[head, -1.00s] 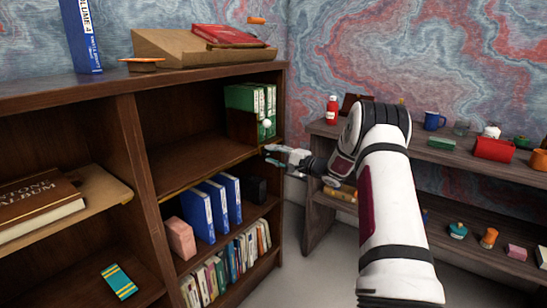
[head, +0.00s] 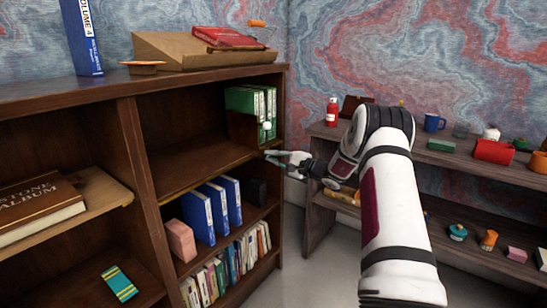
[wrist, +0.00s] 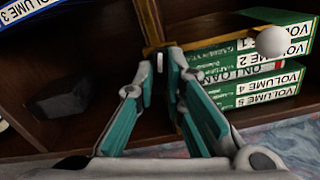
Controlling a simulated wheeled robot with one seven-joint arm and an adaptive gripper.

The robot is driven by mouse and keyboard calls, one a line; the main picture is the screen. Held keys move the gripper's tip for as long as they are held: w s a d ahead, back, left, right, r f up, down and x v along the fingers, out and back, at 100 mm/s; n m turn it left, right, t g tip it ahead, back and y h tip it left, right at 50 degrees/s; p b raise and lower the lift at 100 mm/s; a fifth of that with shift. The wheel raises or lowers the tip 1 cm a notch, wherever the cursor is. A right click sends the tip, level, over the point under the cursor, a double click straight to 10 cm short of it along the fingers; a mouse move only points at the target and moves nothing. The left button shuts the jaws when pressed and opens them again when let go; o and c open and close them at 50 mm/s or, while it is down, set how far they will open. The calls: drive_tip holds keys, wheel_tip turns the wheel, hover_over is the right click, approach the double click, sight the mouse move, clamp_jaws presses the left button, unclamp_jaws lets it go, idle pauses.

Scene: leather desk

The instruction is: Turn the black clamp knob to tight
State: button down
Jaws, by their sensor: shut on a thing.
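My gripper (head: 275,156) is at the front edge of the shelf that holds the green binders, near its right end. In the wrist view the fingertips of my gripper (wrist: 164,68) are close together at the brass-coloured shelf edge (wrist: 215,38). The thing between them is mostly hidden, and I cannot make out its shape or any mark on it. I cannot clearly pick out the black clamp knob. A dark blocky object (wrist: 62,98) lies left of the fingers in the wrist view; it seems to be the black object (head: 257,191) on the shelf below.
Green binders (head: 262,104) stand just above my gripper, with a small white ball (wrist: 270,42) in front of them. Blue binders (head: 205,208) are on the shelf below. A second shelf unit (head: 318,132) with small items stands to the right. Floor between is clear.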

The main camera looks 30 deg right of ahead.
drive_tip(key=shift+s+f+m+p, duration=0.1)
drive_tip(key=shift+m+p, duration=3.45)
drive_tip(key=shift+m, duration=3.65)
drive_tip(key=c, duration=1.7)
unclamp_jaws()
drive_tip(key=shift+o, duration=0.2)
drive_tip(key=v, duration=1.2)
